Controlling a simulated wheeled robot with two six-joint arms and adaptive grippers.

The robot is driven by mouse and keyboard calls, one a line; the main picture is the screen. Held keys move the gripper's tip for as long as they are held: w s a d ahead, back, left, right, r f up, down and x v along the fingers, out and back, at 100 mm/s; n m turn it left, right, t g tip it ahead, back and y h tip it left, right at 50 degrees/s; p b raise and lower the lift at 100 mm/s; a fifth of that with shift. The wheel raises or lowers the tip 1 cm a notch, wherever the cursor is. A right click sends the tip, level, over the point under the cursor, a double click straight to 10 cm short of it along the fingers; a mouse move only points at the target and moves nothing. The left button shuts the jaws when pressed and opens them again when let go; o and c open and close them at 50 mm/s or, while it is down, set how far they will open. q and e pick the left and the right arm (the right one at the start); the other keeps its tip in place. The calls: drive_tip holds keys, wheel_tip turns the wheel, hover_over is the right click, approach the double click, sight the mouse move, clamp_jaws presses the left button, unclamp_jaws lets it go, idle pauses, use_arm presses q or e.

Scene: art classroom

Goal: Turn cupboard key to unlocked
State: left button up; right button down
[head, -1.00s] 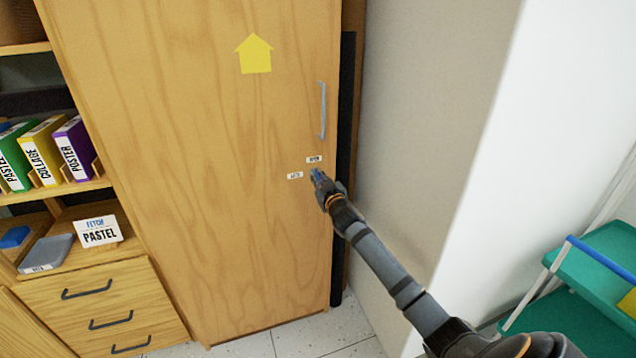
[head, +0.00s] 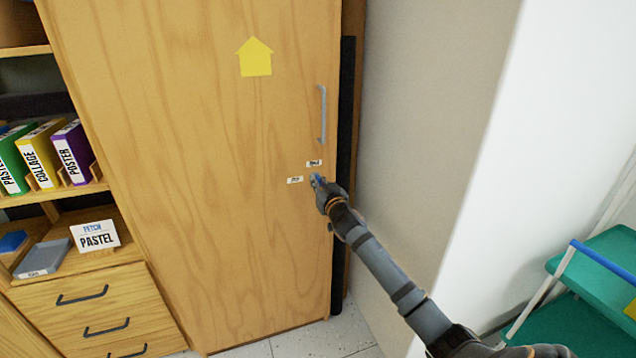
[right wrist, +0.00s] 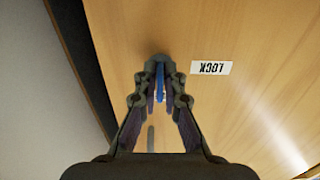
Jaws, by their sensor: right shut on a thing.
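The wooden cupboard door (head: 200,200) is closed, with a small blue key (head: 315,180) below its grey handle. Two small white labels are beside the key: one above it (head: 314,163) and one to its left (head: 295,180). In the right wrist view the label reads LOCK (right wrist: 211,68), upside down. My right gripper (head: 320,186) is at the door. In the right wrist view its fingers (right wrist: 160,88) are shut on the blue key (right wrist: 160,80), which shows as a thin upright strip between them. The keyhole is hidden. My left gripper is not in view.
The grey handle (head: 322,115) is above my gripper. A beige wall (head: 415,130) stands close on the right. A shelf with coloured folders (head: 72,155) and drawers (head: 90,300) is at the left. A green trolley (head: 590,275) is at the lower right.

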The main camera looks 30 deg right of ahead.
drive_tip(key=c, duration=1.5)
unclamp_jaws()
drive_tip(key=shift+v, duration=6.05)
drive_tip(key=shift+d+f, duration=0.1)
